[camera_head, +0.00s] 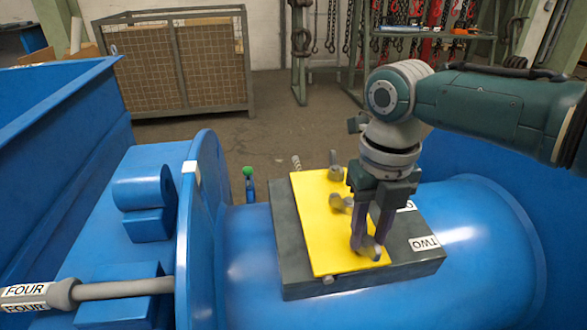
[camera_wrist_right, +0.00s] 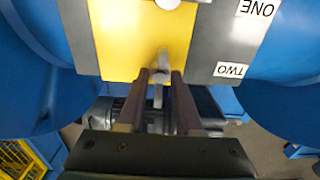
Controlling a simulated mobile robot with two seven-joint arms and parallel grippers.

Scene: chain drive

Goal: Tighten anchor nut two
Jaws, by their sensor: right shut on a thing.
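A yellow plate (camera_head: 312,215) lies on a dark grey block (camera_head: 292,258) on top of the blue drum. The block carries a white label TWO (camera_head: 424,243), which also shows in the wrist view (camera_wrist_right: 231,70). My right gripper (camera_head: 370,240) points down over the plate's near right part. It is shut on the grey winged anchor nut two (camera_head: 372,251) beside that label. In the wrist view the nut (camera_wrist_right: 159,70) sits between the two dark fingers (camera_wrist_right: 160,80), which partly hide it. My left gripper is not in view.
Other grey winged nuts stand on the plate, one at the back (camera_head: 336,173) and one mid-plate (camera_head: 341,203). A grey rod (camera_head: 122,289) with a FOUR label lies at the lower left. A blue flange (camera_head: 205,220) rises left of the block.

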